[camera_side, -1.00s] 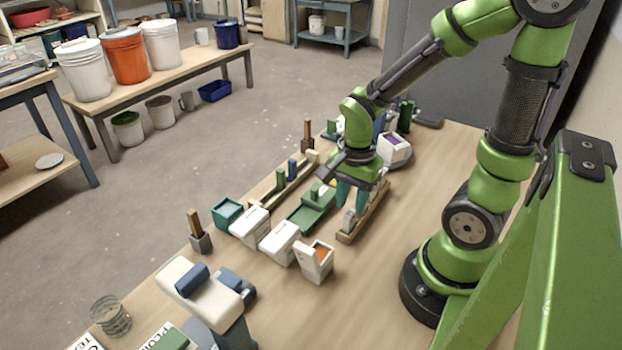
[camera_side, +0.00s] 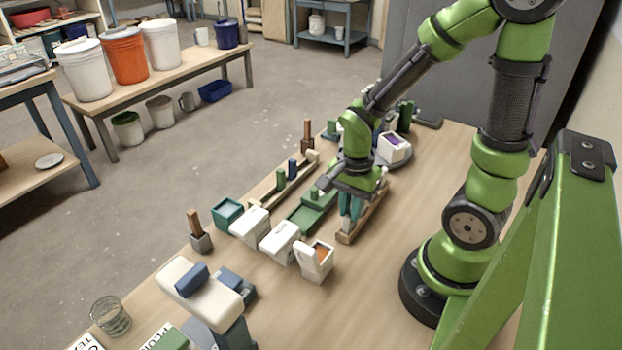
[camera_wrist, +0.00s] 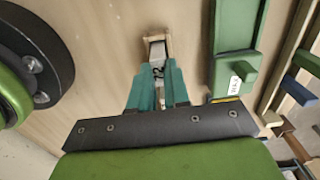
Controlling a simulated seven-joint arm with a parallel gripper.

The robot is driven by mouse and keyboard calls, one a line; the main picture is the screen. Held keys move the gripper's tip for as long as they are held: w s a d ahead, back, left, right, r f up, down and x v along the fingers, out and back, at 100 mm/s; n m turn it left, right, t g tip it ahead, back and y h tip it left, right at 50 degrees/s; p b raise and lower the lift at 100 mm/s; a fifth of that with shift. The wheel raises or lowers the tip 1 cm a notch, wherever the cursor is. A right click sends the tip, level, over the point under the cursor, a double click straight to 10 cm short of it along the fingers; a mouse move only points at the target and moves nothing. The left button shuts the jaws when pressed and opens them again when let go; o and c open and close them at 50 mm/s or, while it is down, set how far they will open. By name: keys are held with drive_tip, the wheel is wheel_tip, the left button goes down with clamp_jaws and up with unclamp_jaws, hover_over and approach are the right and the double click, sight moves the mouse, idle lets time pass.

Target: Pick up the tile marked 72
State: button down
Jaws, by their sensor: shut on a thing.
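The tile marked 72 (camera_wrist: 157,70) is a small pale piece with dark digits, seen in the wrist view between my fingertips. My gripper (camera_wrist: 157,84) has teal fingers and is shut on this tile. In the side view my gripper (camera_side: 349,214) is low over the near end of a narrow wooden rack (camera_side: 345,238), and the fingers hide most of the tile. The wooden rack also shows in the wrist view (camera_wrist: 148,40) around the tile. I cannot tell whether the tile still touches the rack.
A green tray (camera_side: 303,215) lies just left of the rack. White bins (camera_side: 279,242) and an open white box (camera_side: 315,262) stand nearer. A white box with purple contents (camera_side: 393,147) stands behind.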

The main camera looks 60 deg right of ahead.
sight(350, 213)
drive_tip(key=shift+r, duration=3.75)
